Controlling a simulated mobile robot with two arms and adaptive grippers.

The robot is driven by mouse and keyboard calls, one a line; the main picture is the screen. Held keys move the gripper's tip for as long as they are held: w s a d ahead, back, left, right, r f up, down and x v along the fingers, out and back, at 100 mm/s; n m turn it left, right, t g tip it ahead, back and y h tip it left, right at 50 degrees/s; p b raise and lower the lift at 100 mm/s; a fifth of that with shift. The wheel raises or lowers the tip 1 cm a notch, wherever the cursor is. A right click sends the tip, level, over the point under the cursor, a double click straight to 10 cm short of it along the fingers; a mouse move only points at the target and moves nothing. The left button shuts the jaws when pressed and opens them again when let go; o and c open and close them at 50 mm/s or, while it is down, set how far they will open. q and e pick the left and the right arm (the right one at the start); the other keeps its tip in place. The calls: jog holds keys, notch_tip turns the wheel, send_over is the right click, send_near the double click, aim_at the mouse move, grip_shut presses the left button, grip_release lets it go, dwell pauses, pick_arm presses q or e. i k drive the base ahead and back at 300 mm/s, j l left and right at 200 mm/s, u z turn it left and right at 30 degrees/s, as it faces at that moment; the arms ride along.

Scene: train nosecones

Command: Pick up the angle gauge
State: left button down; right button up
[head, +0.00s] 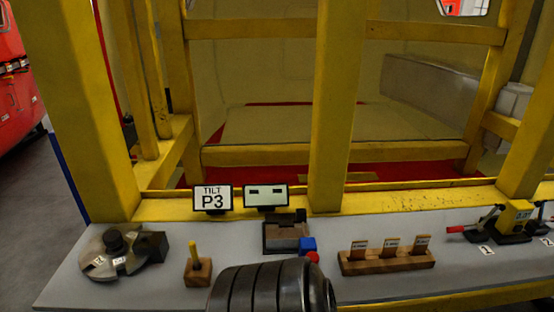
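Neither of my grippers shows. A dark ribbed rounded part at the bottom middle looks like a piece of my own arm, far left of the yellow box.
Yellow posts (337,110) rise behind.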

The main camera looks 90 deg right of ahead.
aim_at(518, 212)
jog(key=z, duration=0.55)
jog(key=j+z, duration=0.1)
jog(key=z, duration=0.95)
jog(key=k+z, duration=0.1)
jog(key=z, duration=0.95)
jog(key=k+z, duration=0.15)
jog(key=z, duration=1.45)
jog(key=i+l, duration=0.15)
jog(key=l, duration=0.25)
jog(key=i+l+u, duration=0.1)
jog(key=l, duration=0.3)
jog(key=i+l+u, duration=0.1)
jog(key=l, duration=0.3)
jog(key=i+l, duration=0.2)
jog(key=l, duration=0.25)
